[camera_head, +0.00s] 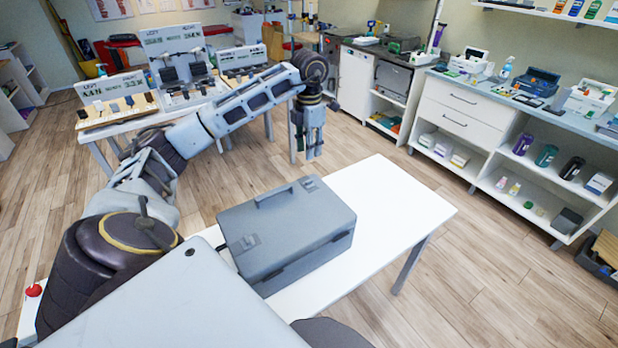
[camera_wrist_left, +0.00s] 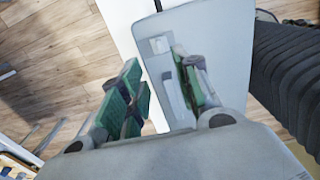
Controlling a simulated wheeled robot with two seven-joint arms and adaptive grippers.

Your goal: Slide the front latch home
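A closed grey case (camera_head: 290,228) sits on a white table (camera_head: 395,200) in front of me. Its lid carries a handle (camera_head: 273,195) and two small latch plates, a near one (camera_head: 248,242) and a far one (camera_head: 308,184). I cannot tell which is the front latch or whether either is home. My left gripper (camera_head: 313,152) hangs fingers-down beyond the case's far edge, apart from it. In the left wrist view its green-padded fingers (camera_wrist_left: 158,92) stand apart with nothing held, and the lid with a latch plate (camera_wrist_left: 159,45) shows behind them. My right gripper is out of view.
The table is bare right of the case. Behind stands another table (camera_head: 130,124) with display boards and devices. White cabinets (camera_head: 470,115) with bottles and boxes line the right wall. Wooden floor lies open between them.

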